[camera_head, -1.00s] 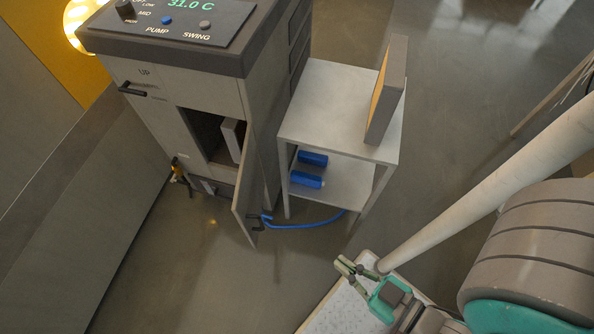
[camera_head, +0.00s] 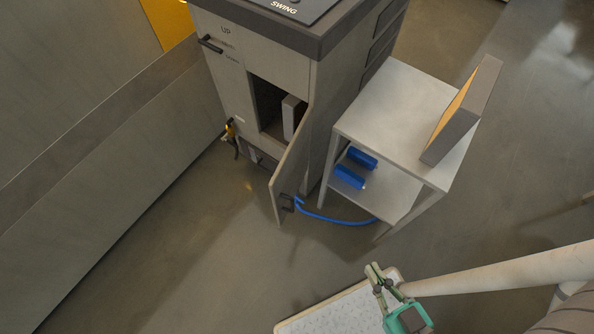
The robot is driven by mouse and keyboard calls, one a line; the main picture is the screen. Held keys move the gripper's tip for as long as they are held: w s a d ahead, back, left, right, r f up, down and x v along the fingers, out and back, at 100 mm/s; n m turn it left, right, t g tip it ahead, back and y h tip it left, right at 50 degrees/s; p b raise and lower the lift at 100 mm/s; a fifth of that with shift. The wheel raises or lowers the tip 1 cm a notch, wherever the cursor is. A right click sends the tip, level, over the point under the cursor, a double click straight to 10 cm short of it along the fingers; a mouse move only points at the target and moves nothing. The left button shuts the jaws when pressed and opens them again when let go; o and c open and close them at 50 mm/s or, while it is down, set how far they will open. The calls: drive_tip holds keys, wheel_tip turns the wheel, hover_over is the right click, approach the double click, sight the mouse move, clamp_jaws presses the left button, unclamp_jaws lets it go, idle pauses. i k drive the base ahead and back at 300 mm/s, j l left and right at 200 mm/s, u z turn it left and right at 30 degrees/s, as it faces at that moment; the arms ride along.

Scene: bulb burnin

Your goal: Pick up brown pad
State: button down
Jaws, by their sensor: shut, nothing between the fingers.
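A pad with a tan-brown face and a thick grey frame (camera_head: 462,110) stands upright on the top of a pale cart (camera_head: 395,92). Its brown face is turned to the left and shows only at a slant. A second pad, with a pale grey edge (camera_head: 290,118), stands inside the open compartment of the grey cabinet; its face is hidden. My gripper (camera_head: 376,277) is at the lower right, well below and apart from both pads. It is shut and empty, above a pale slab.
The cabinet's door (camera_head: 291,172) hangs open toward me. A blue hose (camera_head: 335,219) runs from near it past the cart's foot. Blue cylinders (camera_head: 350,177) lie on the cart's lower shelf. The pale speckled slab (camera_head: 325,314) is under my gripper. The floor at left is clear.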

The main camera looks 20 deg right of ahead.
sight(293, 109)
drive_tip(key=i+j, duration=0.2)
drive_tip(key=j, duration=0.15)
drive_tip(key=i+j+z, duration=0.1)
drive_tip(key=i+j, duration=0.25)
drive_tip(key=j, duration=0.3)
drive_tip(key=i+j+z, duration=0.1)
drive_tip(key=j, duration=0.25)
drive_tip(key=i+j, duration=0.25)
drive_tip(key=i+j+z, duration=0.1)
drive_tip(key=j, duration=0.4)
drive_tip(key=i+j, duration=0.25)
drive_tip(key=j+z, duration=0.05)
drive_tip(key=j, duration=0.05)
